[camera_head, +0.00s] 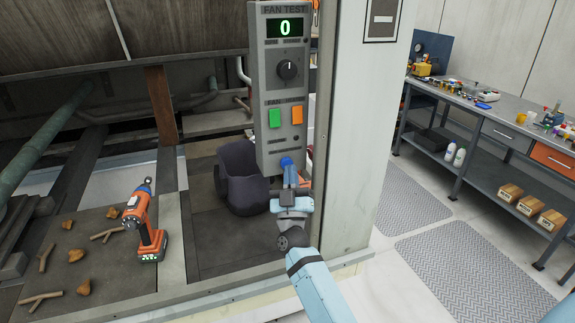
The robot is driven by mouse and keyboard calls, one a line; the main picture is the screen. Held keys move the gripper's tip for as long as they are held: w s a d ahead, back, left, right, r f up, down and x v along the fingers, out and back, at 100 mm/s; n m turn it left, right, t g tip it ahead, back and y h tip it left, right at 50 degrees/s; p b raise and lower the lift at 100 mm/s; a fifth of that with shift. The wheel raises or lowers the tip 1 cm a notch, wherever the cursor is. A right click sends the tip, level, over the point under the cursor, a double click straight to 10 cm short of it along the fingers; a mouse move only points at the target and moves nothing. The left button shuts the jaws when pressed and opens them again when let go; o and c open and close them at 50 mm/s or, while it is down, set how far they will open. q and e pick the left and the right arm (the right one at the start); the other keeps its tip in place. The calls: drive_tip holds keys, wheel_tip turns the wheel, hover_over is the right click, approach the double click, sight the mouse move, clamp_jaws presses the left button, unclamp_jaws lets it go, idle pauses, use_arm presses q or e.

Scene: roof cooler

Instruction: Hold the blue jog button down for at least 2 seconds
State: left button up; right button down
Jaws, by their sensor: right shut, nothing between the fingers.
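The grey fan test box (261,90) hangs upright beside the white post, with its display reading 0. It carries a dark knob (288,69), a green button (275,117) and an orange button (297,114). The blue jog button (286,162) shows at the bottom of the box, partly hidden by my fingers. My right gripper (290,176) is shut and empty, with its fingertips at or just below the blue button. I cannot tell whether they touch it or whether it is pressed in. My left gripper is not in view.
An orange drill (146,225) stands on the boards at left, among twigs and brown lumps. The white post (360,130) rises close at right. A workbench (495,116) stands farther back.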

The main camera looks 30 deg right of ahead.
drive_tip(key=shift+w, duration=0.1)
idle(0.7)
drive_tip(key=shift+w+d, duration=0.1)
drive_tip(key=shift+w, duration=0.2)
